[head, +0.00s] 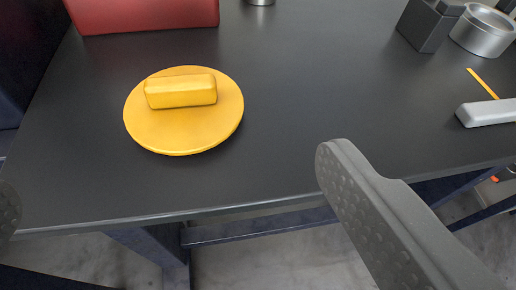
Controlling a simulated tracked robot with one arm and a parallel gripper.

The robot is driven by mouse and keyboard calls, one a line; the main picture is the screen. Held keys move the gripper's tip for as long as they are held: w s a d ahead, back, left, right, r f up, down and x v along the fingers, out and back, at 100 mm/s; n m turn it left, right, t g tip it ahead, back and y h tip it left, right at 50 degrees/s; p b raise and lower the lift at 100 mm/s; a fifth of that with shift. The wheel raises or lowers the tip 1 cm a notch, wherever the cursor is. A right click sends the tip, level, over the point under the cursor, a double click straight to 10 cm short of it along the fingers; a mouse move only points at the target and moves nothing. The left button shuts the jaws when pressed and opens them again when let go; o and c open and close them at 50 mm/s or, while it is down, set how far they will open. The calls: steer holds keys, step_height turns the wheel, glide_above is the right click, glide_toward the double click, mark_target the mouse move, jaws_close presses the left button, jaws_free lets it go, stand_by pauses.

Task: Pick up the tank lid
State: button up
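The tank lid (180,129) is a round yellow disc with a raised yellow bar handle (181,91) across its top. It lies flat on the dark table (290,120), left of the picture's middle. My gripper (168,185) is open, with one finger at the lower right and only the tip of the other at the left edge. The fingers are wide apart, and nothing is between them. In the picture the lid shows beyond the fingertips, apart from them.
A red box (145,14) stands at the back left. A dark block (428,24) and a silver ring (484,30) are at the back right. A grey bar (487,112) and a yellow strip (482,83) lie at the right. The table around the lid is clear.

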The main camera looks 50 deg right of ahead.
mark_target(181, 95)
steer(key=b+x, duration=0.1)
steer(key=x, duration=0.7)
steer(key=shift+w+d+f, duration=0.1)
steer(key=shift+w+f, duration=0.1)
steer(key=shift+f, duration=0.1)
steer(key=shift+a+f+b+x, duration=0.15)
steer(key=shift+b+x, duration=0.4)
steer(key=shift+x, duration=0.6)
steer(key=shift+a+f+b+x, duration=0.15)
steer(key=shift+b+x, duration=0.35)
steer(key=shift+x, duration=0.65)
steer(key=shift+w+d, duration=0.2)
steer(key=shift+w, duration=0.05)
steer(key=shift+c, duration=0.3)
steer(key=c, duration=0.9)
